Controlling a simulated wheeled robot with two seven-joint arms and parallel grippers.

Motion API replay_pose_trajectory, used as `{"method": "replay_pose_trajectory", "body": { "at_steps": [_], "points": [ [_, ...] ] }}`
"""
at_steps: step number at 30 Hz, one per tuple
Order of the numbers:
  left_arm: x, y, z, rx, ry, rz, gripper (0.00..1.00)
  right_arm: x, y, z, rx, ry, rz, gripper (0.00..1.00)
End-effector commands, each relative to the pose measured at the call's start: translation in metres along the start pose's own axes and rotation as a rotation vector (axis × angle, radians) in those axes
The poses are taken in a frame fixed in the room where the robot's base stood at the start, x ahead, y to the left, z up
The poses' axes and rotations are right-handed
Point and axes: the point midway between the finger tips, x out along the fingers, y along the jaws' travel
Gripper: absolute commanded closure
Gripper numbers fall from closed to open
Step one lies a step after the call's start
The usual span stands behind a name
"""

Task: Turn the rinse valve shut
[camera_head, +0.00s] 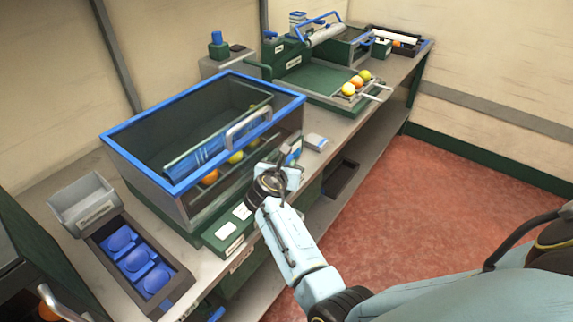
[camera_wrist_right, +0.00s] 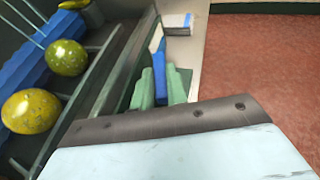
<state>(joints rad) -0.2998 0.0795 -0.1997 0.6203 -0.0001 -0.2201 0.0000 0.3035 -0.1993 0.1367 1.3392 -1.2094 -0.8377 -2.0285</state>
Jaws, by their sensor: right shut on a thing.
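My right gripper (camera_head: 291,154) is at the front right side of the blue-rimmed glass wash tank (camera_head: 288,97). In the right wrist view its green fingers (camera_wrist_right: 161,88) are shut on a blue handle (camera_wrist_right: 159,77), which seems to be the rinse valve's. A white part shows just beyond the handle. The handle's base and exact angle are hidden by the gripper. In the wrist view yellow fruits (camera_wrist_right: 67,57) lie on rails inside the tank beside the gripper. My left gripper is not in view.
A small grey and blue box (camera_head: 316,142) sits on the bench just right of the gripper. A green tray (camera_head: 310,78) with several fruits stands farther back. A dark tray of blue pads (camera_head: 137,262) and a grey bin (camera_head: 86,203) are at the left. The red floor is clear.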

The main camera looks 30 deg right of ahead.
Motion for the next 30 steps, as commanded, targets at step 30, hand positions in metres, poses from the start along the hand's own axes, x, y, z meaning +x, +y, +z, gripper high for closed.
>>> {"method": "replay_pose_trajectory", "body": {
  "at_steps": [30],
  "points": [
    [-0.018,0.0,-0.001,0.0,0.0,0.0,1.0,-0.078,-0.001,-0.001,-0.001,0.005,0.002,0.64]
  ]
}}
